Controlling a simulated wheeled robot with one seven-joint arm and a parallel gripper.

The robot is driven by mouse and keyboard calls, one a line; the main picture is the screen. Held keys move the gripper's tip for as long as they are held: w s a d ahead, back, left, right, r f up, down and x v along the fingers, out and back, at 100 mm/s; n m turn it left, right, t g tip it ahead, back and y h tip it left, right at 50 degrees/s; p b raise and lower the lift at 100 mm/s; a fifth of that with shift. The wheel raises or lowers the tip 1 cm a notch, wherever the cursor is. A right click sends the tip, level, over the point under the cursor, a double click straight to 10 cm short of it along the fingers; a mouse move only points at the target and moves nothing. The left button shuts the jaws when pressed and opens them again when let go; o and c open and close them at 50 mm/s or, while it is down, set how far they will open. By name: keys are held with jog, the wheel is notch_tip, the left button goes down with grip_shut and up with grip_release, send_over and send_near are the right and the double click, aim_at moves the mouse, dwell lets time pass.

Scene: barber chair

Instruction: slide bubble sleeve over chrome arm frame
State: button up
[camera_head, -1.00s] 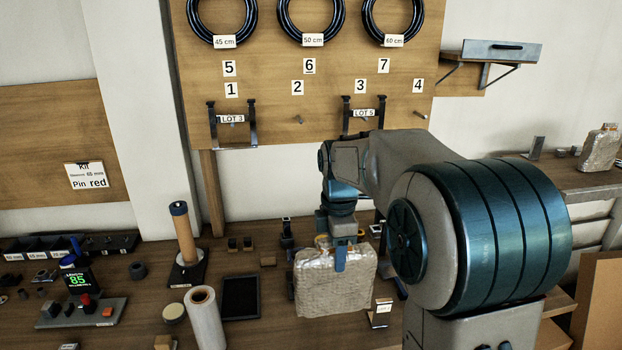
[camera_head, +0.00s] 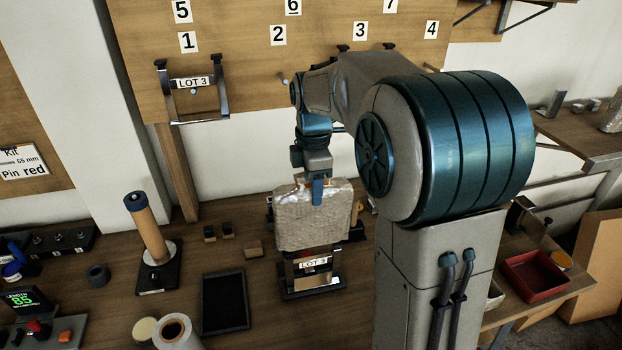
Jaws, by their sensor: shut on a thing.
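My gripper (camera_head: 317,190) is shut on the top edge of a translucent, silvery bubble sleeve (camera_head: 308,228), which hangs upright below it. Directly below the sleeve, a chrome arm frame (camera_head: 320,282) with a LOT 3 label stands in a dark holder on the bench. Only its lower part shows; the sleeve covers the rest from this view. I cannot tell whether the frame's upper part is inside the sleeve or behind it. Another chrome frame (camera_head: 201,117), also labelled LOT 3, hangs on the wall board under number 1.
A dark tablet (camera_head: 226,302), a spindle with a tan roll (camera_head: 150,230) and a white roll (camera_head: 176,332) stand left of the holder. A length gauge (camera_head: 30,305) reads 85. A red tray (camera_head: 535,275) lies at right. My arm hides part of the board and bench.

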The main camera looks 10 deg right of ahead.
jog(key=shift+f+b, duration=6.55)
jog(key=shift+f, duration=2.3)
jog(key=o, duration=1.3)
notch_tip(320, 180, up, 14)
jog(key=shift+f+p, duration=0.15)
jog(key=shift+p, duration=0.3)
